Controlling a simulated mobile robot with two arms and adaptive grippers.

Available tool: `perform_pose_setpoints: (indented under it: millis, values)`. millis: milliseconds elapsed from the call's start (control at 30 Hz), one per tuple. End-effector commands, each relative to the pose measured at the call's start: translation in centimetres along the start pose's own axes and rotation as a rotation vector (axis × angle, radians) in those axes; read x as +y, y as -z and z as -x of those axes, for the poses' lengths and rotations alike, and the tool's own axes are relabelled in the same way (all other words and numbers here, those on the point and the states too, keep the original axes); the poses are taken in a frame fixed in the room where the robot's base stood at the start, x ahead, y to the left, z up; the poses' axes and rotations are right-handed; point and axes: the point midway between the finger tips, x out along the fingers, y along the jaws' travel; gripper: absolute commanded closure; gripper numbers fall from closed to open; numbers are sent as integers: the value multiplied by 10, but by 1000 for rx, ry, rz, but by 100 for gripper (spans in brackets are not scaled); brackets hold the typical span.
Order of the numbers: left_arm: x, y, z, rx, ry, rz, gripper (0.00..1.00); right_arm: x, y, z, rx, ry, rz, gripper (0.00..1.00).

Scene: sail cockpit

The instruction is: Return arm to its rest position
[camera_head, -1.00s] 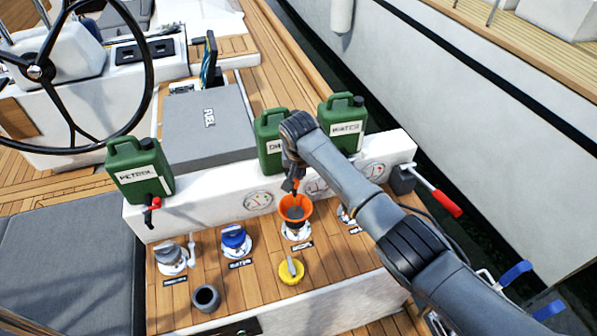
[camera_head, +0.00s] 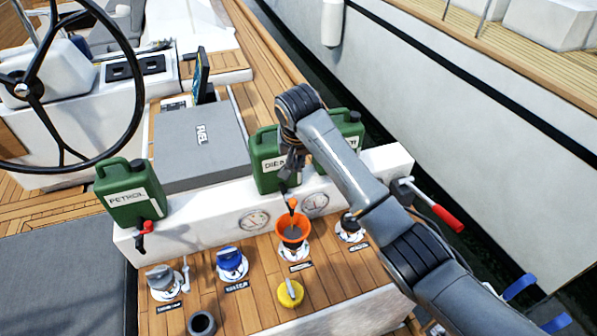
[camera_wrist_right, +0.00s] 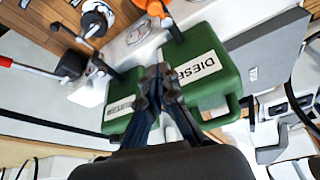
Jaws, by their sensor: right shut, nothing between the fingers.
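My right arm comes in from the lower right in the head view. Its gripper (camera_head: 287,180) hangs shut and empty in front of the diesel can (camera_head: 266,158), above the orange funnel (camera_head: 293,229). In the right wrist view the closed fingers (camera_wrist_right: 157,75) show in front of the green diesel can (camera_wrist_right: 205,65), with a second green can (camera_wrist_right: 120,105) beside them. I cannot tell whether the fingers touch a can. The funnel sits in a deck filler, apart from the gripper. My left gripper is not in view.
The petrol can (camera_head: 130,193) stands at the left of the white ledge. A blue cap (camera_head: 231,264), a yellow cap (camera_head: 290,292) and a dark cup (camera_head: 202,323) are on the wooden deck. A red-handled lever (camera_head: 447,219) sticks out at right. The steering wheel (camera_head: 140,60) is at upper left.

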Motion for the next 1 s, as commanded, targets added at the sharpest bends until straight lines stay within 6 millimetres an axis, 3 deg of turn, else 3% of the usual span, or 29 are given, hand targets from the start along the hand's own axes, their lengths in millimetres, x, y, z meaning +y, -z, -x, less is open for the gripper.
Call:
perform_pose_setpoints:
  millis: [267, 500, 633, 767, 1000]
  values:
    - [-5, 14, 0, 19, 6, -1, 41, 0, 0, 3, 1, 0, 0, 100]
    - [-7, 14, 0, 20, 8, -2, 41, 0, 0, 2, 0, 1, 0, 100]
    - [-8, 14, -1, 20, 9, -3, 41, 1, -14, -9, -11, 21, 6, 100]
    - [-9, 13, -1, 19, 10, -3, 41, 7, -51, -34, -30, 80, 15, 100]
    - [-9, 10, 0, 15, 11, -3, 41, 43, -152, -74, -42, 170, 10, 100]
